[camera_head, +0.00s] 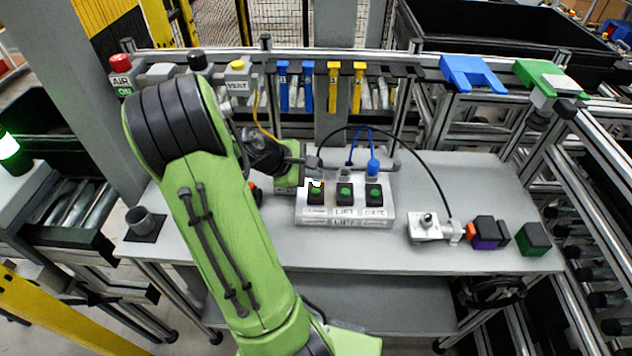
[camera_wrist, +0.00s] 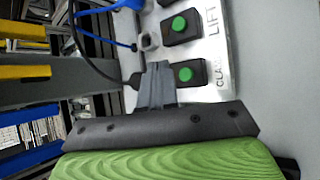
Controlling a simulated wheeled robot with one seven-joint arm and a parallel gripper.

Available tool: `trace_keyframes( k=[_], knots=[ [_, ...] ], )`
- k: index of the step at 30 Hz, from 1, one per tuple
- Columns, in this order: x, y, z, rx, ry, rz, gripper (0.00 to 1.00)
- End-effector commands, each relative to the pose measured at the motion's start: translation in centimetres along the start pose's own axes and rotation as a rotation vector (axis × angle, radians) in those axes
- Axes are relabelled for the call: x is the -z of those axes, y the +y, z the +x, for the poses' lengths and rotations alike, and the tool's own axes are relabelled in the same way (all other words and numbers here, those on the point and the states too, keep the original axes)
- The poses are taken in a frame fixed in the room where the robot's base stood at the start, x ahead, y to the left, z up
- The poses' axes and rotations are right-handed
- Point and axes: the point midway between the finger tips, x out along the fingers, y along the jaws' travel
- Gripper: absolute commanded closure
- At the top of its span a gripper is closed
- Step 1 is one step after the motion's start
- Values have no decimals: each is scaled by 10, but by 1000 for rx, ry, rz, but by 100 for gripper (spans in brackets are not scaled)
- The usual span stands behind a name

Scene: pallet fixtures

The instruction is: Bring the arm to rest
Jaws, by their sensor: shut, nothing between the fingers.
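My green arm reaches up from the bottom of the head view and bends over the left part of the grey table (camera_head: 400,255). My gripper (camera_head: 316,162) points right, at the back left of the grey control box (camera_head: 345,218) with its green buttons. In the wrist view my gripper (camera_wrist: 157,68) has its fingers together with nothing between them. The fingertips overlap the box (camera_wrist: 222,78) in the picture, near the button labelled CLAMP; whether they touch it I cannot tell.
A blue plug (camera_head: 374,167) and a black cable stand at the box's back. A white fixture (camera_head: 425,227), a purple block (camera_head: 485,233) and a green block (camera_head: 534,239) are at the right. Blue and yellow hooks (camera_head: 334,85) hang behind. The table front is clear.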

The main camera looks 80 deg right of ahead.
Motion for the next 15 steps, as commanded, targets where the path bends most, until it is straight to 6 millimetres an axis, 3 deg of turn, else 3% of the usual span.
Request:
trace_keyframes(
  k=[6, 15],
  knots=[
    [-14, 14, -20, 0, 0, -1, 100],
    [-12, 12, -17, 0, 0, -1, 100]
  ],
)
